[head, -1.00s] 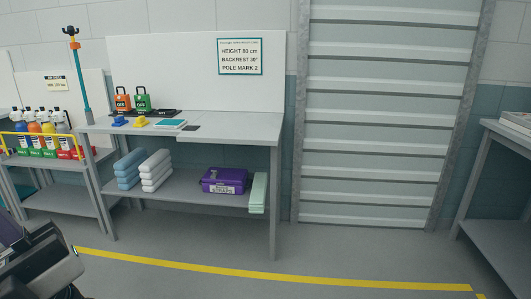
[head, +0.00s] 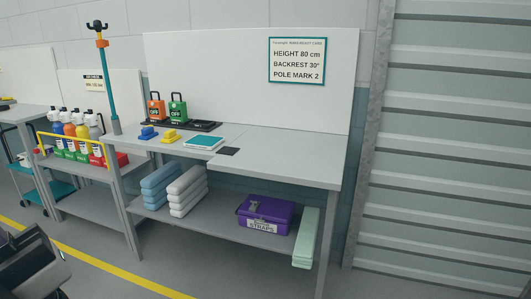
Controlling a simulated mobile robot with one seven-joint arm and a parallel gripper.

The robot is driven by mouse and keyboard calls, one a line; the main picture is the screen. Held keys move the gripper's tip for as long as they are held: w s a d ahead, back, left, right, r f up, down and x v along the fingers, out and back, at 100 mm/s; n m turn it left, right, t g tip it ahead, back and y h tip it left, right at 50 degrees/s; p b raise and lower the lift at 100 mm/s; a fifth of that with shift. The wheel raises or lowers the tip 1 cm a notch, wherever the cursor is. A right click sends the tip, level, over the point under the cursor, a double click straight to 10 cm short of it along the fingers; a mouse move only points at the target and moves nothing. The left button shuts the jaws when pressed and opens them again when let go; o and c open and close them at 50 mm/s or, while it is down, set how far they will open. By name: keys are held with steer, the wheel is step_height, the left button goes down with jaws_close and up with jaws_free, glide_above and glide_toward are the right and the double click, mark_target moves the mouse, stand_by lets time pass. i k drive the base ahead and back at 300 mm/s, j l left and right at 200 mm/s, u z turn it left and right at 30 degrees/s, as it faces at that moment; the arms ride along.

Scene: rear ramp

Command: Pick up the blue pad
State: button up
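A small blue block-like pad (head: 148,133) lies on the top of the grey table (head: 290,161), left of a similar yellow one (head: 170,136). On the table's lower shelf is a stack of blue-grey folded pads (head: 160,185), beside a stack of pale grey ones (head: 187,190). Which of the blue things is the blue pad I cannot tell for certain. A dark and grey part of my arm (head: 32,264) shows at the lower left corner, well short of the table. Its fingers cannot be made out, and nothing is seen held.
The table also bears orange and green tagged blocks, a teal booklet (head: 204,142) and a dark square (head: 229,151). A purple straps case (head: 265,214) and a pale green slab (head: 306,238) are on the shelf. A bottle rack (head: 75,150) stands left. The floor in front is clear.

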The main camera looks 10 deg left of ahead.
mark_target(148, 132)
steer(key=i+u, duration=0.4)
steer(key=i+l+u, duration=0.1)
steer(key=i+u, duration=0.3)
steer(key=i, duration=0.25)
steer(key=i+u, duration=0.4)
steer(key=i, duration=0.8)
steer(key=i+z, duration=0.2)
steer(key=i, duration=0.3)
steer(key=i+j+z, duration=0.2)
steer(key=i, duration=0.3)
